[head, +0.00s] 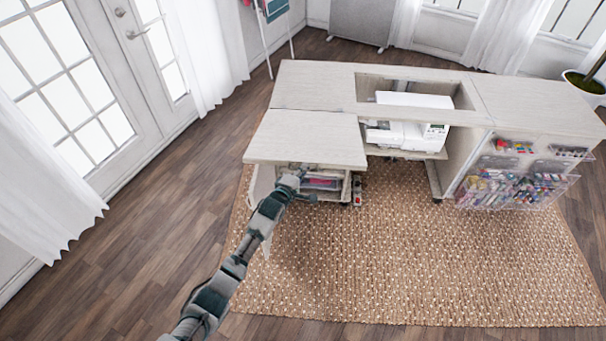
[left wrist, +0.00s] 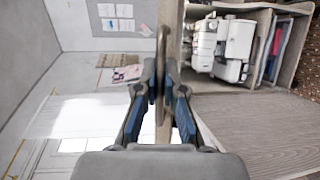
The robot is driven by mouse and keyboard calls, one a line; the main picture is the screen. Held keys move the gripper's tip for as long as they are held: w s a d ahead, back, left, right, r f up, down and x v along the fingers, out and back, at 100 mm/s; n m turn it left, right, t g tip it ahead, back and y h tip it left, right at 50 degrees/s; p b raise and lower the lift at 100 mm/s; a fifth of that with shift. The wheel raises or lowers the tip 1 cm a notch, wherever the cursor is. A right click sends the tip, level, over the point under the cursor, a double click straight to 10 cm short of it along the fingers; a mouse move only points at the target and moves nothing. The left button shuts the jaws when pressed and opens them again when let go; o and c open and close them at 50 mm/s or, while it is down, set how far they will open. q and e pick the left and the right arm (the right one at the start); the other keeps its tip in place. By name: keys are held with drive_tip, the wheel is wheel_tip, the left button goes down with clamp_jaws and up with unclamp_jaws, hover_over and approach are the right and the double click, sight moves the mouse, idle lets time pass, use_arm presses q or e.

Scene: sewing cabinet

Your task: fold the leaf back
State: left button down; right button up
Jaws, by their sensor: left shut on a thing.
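The leaf (head: 308,138) is a pale wood-grain panel at the front left of the sewing cabinet (head: 315,86) in the head view. It sticks out towards me, looks roughly level, and meets the cabinet top along a seam at its back. My left gripper (head: 293,176) is at the leaf's front edge, with its arm coming up from below. In the left wrist view the leaf shows edge-on as a narrow upright strip (left wrist: 174,35). The fingers of my left gripper (left wrist: 160,82) are closed together on this edge. My right gripper is in neither view.
A white sewing machine (head: 405,130) sits in the cabinet's opening, right of the leaf. Clear racks of thread (head: 515,187) hang on the cabinet's right front. The woven rug (head: 400,265) in front is clear.

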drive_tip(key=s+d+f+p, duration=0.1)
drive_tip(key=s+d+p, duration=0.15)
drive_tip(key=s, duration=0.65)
use_arm(q)
drive_tip(key=w+r+p, duration=0.2)
drive_tip(key=w+r, duration=0.1)
drive_tip(key=r, duration=0.4)
drive_tip(key=w+r+g+p, duration=0.1)
drive_tip(key=w+r+p, duration=0.2)
drive_tip(key=r, duration=0.5)
drive_tip(key=shift+w+n+p, duration=0.3)
drive_tip(key=shift+w+p, duration=0.05)
drive_tip(key=shift+w, duration=0.25)
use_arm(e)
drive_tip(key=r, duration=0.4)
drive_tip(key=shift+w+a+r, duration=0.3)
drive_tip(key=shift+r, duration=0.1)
